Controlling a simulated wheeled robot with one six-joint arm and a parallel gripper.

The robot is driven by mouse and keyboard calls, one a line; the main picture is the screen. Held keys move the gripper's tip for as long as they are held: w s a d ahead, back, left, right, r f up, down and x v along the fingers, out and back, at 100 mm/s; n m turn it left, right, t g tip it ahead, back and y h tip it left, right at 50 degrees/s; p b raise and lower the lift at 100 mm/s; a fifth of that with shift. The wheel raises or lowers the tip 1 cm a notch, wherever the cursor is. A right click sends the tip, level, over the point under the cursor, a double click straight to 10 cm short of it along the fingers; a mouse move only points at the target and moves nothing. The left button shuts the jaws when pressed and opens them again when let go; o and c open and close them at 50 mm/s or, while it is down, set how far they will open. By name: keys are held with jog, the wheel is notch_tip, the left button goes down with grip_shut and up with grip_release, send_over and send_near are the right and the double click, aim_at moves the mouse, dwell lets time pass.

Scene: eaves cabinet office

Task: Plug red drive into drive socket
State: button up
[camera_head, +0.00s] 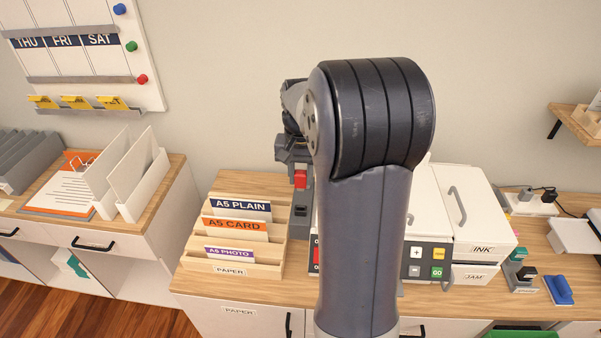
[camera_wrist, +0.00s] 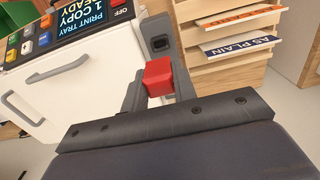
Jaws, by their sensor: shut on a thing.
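The drive socket (camera_head: 300,211) is a dark slot on a grey strip at the left side of the printer, below the drive in the head view. In the wrist view the socket (camera_wrist: 159,45) lies just beyond the drive, with a visible gap between them. My arm hides much of the printer in the head view.
The paper rack (camera_head: 235,270) stands left of the socket, close beside it. The printer's control panel (camera_head: 428,262) and white doors (camera_head: 470,215) lie to the right. Stamps (camera_head: 520,272) and a power strip (camera_head: 530,205) are farther right. A white tray stands on the left cabinet.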

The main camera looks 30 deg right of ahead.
jog(key=shift+f+b, duration=1.7)
jog(key=shift+f, duration=1.05)
jog(key=shift+f+b, duration=0.55)
jog(key=shift+f, duration=0.75)
jog(key=o, duration=1)
notch_tip(320, 180, up, 11)
jog(key=shift+f+b, duration=0.1)
jog(key=shift+b, duration=0.3)
